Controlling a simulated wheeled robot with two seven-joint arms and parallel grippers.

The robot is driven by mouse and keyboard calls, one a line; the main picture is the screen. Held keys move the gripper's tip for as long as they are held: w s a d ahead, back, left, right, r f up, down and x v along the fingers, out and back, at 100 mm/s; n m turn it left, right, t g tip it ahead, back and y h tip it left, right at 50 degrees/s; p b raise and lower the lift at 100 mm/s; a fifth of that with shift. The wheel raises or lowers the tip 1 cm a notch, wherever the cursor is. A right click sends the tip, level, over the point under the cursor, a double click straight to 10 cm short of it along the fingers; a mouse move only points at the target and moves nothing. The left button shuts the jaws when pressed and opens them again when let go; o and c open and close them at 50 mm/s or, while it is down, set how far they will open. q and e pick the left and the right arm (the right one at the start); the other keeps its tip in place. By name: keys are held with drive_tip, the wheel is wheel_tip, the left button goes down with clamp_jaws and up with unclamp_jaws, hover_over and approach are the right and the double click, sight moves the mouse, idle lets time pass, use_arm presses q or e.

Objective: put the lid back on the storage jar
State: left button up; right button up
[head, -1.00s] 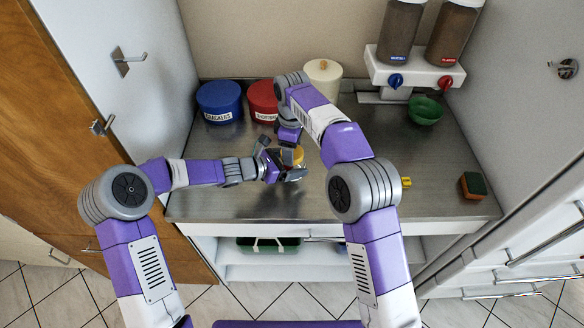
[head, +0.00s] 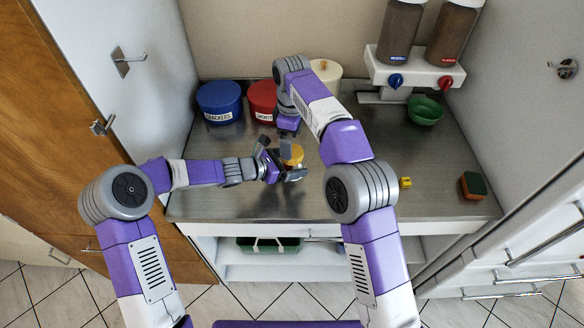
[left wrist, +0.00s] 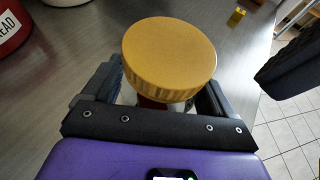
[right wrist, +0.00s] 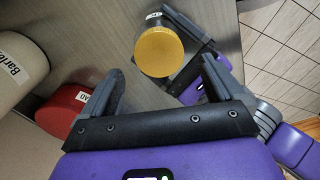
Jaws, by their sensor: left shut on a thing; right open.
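The storage jar shows as a dark red body (left wrist: 152,103) under its mustard-yellow lid (left wrist: 170,55) in the left wrist view. The lid (head: 292,154) lies on top of the jar and looks level; how tightly it sits I cannot tell. My left gripper (head: 282,163) is shut on the jar below the lid, its fingers on either side. In the right wrist view the lid (right wrist: 159,52) and a white label on the jar (right wrist: 153,16) show ahead of the fingers. My right gripper (head: 287,140) is open and empty, above and apart from the lid.
A blue crackers tin (head: 220,103), a red tin (head: 262,97) and a cream canister (head: 327,82) stand at the back. A dispenser (head: 415,72), green bowl (head: 425,111), small yellow object (head: 405,183) and sponge (head: 472,186) are to the right. The front counter is clear.

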drive_tip(key=shift+d+r, duration=0.1)
drive_tip(key=shift+r, duration=0.1)
drive_tip(key=shift+c, duration=0.2)
drive_tip(key=shift+a+r+n, duration=0.3)
drive_tip(key=shift+r+n, duration=0.6)
drive_tip(key=shift+d+r+n, duration=0.3)
drive_tip(key=shift+r+n, duration=0.4)
drive_tip(key=shift+r, duration=0.1)
drive_tip(key=shift+f, duration=0.1)
drive_tip(key=shift+w+f, duration=0.1)
drive_tip(key=shift+f, duration=3.8)
